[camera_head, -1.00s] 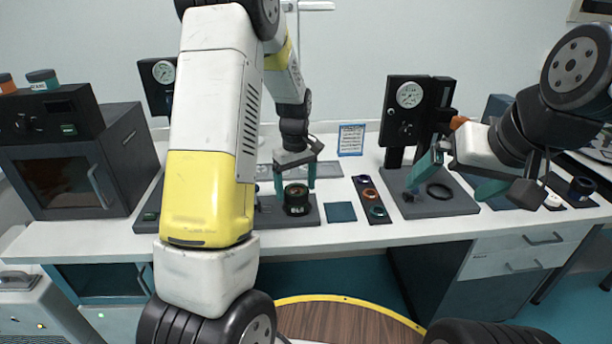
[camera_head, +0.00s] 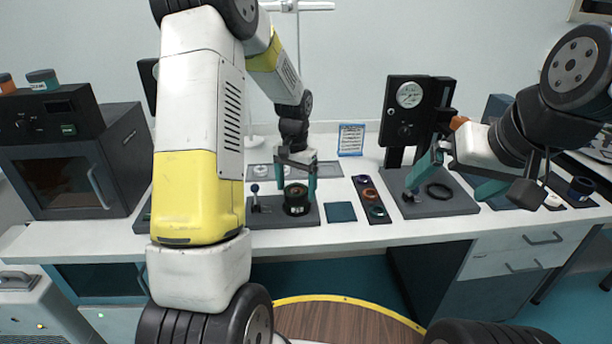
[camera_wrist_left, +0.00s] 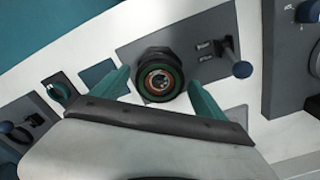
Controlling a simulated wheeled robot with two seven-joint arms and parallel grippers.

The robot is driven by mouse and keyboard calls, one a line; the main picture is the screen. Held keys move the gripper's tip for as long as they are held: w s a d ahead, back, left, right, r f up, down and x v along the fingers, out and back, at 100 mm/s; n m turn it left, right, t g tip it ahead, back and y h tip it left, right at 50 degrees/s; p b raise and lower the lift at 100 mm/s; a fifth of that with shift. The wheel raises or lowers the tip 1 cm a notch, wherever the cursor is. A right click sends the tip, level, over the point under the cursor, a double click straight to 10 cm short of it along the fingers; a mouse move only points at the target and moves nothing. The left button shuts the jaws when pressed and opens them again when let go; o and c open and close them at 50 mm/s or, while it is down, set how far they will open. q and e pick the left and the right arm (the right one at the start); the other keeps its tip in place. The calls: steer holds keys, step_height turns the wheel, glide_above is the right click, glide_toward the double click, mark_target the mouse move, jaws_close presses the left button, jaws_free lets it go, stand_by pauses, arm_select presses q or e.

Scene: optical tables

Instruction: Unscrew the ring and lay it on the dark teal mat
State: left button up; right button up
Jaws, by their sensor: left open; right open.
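The ring (camera_head: 296,188) is a dark band with a green inner edge, on top of a black round mount on a grey base plate (camera_head: 268,219). In the left wrist view the ring (camera_wrist_left: 159,70) encloses a copper-coloured centre. My left gripper (camera_head: 297,196) is open, its teal fingers on either side of the mount. The left wrist view shows these fingers (camera_wrist_left: 160,92) apart, with the ring between and beyond them; contact cannot be told. The dark teal mat (camera_head: 340,212) lies flat and bare right of the base plate. My right gripper (camera_head: 452,180) is open over the right station.
An oven-like box (camera_head: 70,175) stands left.

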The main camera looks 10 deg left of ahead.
arm_select(q)
steer(key=shift+c, duration=0.4)
steer(key=c, duration=1.4)
steer(key=shift+o, duration=0.2)
steer(key=n, duration=0.6)
steer(key=shift+n, duration=0.3)
steer(key=n, duration=1)
steer(key=shift+a+n, duration=0.1)
steer(key=shift+n, duration=0.3)
steer(key=o, duration=1.6)
steer(key=shift+r, duration=0.1)
steer(key=shift+c, duration=0.8)
